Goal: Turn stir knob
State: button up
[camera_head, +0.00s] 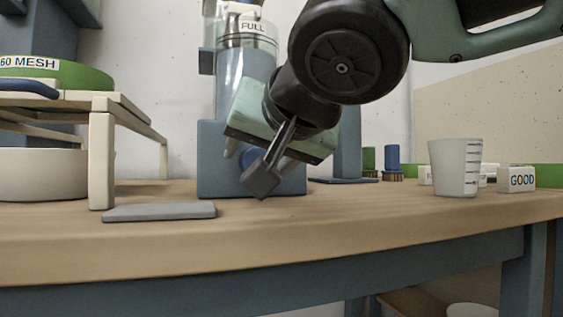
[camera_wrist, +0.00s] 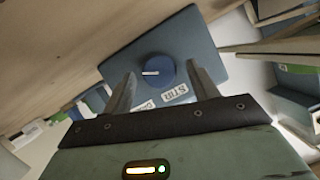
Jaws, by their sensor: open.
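The stir knob (camera_wrist: 155,72) is a round blue knob with a white pointer line, on the face of a blue-grey box (camera_wrist: 190,40). A label reading STIR (camera_wrist: 175,93) sits beside it, with another label partly hidden by a finger. My gripper (camera_wrist: 162,82) is open, its two fingers apart on either side of the knob in the wrist view. I cannot tell whether they touch it. In the head view my gripper (camera_head: 268,178) is in front of the box (camera_head: 215,160), and only a bit of the blue knob (camera_head: 249,157) shows behind it.
A clear container marked FULL (camera_head: 250,35) tops the box. A wooden stand (camera_head: 102,150) with a 60 MESH sieve (camera_head: 60,72) is at left, with a grey slab (camera_head: 160,212) before it. A measuring cup (camera_head: 455,167) and a GOOD block (camera_head: 517,180) stand at right.

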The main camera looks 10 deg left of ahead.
jog(key=shift+w+a+f, duration=0.15)
jog(key=shift+w+a, duration=0.15)
jog(key=shift+w, duration=0.1)
jog(key=c, duration=1)
jog(key=shift+f, duration=0.1)
